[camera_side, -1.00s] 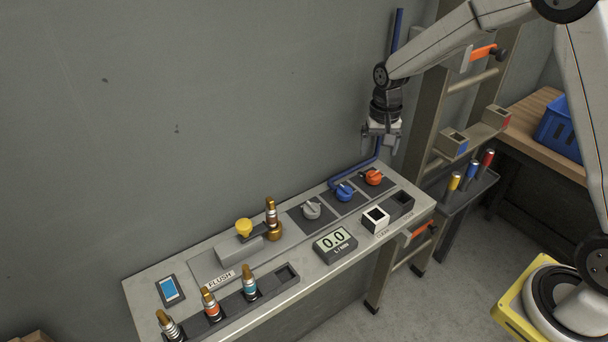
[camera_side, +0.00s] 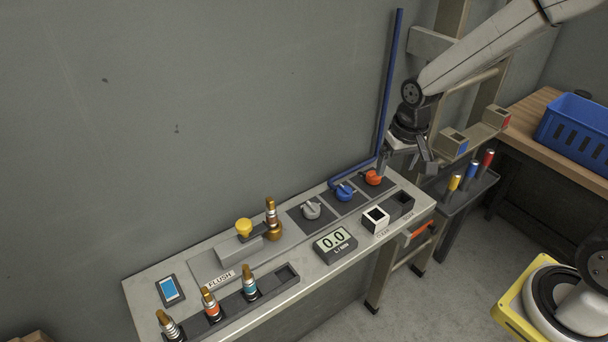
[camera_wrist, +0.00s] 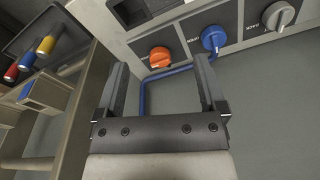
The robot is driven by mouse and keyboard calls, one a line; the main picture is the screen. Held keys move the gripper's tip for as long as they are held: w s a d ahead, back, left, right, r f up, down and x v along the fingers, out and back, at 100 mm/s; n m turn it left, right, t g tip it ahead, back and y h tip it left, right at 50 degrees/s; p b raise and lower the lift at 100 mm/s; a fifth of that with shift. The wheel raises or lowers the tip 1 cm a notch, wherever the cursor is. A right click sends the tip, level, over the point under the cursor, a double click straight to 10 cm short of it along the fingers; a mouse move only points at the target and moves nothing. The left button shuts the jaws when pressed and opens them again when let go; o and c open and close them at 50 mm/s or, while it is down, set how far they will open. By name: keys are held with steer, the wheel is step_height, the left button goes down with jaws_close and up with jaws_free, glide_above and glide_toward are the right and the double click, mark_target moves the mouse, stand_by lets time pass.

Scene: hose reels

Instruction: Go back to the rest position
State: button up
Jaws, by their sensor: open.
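My gripper (camera_side: 408,162) hangs above the right end of the grey bench panel (camera_side: 225,251), next to the ladder-like frame, with its jaws apart and nothing between them. In the wrist view my gripper (camera_wrist: 160,82) shows two open dark fingers. Beyond them are an orange valve knob (camera_wrist: 161,57) and a blue valve knob (camera_wrist: 213,38). The same orange knob (camera_side: 373,177) and blue knob (camera_side: 344,192) show in the side view, with a grey knob (camera_side: 311,210) to their left.
A blue pipe (camera_side: 390,90) runs up the wall close to my gripper. The upright frame (camera_side: 447,110) with small boxes stands just right of it. Coloured-handled tools (camera_side: 472,172) stand in a rack further right. A blue crate (camera_side: 575,128) sits on a wooden table.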

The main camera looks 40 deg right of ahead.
steer(key=s+a+n+t, duration=0.1)
steer(key=s+a+n, duration=0.1)
steer(key=s, duration=0.8)
steer(key=shift+a+f+n, duration=0.15)
steer(key=shift+a+n, duration=0.05)
steer(key=shift+n, duration=0.6)
